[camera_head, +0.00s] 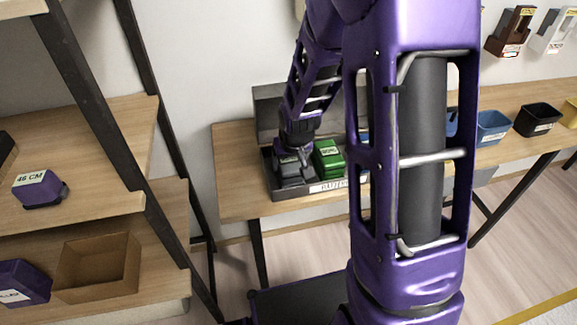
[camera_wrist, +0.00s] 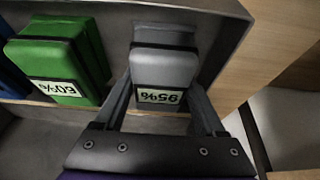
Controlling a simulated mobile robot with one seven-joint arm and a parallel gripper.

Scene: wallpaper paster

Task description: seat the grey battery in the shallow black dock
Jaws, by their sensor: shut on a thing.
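The grey battery (camera_wrist: 165,66), labelled 95%, is between the two fingers of my gripper (camera_wrist: 163,82) in the wrist view. The fingers are shut on its sides. In the head view, the grey battery (camera_head: 291,172) sits at the left end of an open grey box (camera_head: 290,193) on the wooden table, with my gripper (camera_head: 296,150) above it. I cannot tell whether the battery still touches the box floor. I cannot make out the shallow black dock in either view.
A green battery (camera_head: 328,158), labelled 60% in the wrist view (camera_wrist: 62,62), stands beside the grey one, with a blue one beyond. Blue (camera_head: 493,128) and black (camera_head: 539,119) bins stand along the table. A shelf rack (camera_head: 85,205) is at left.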

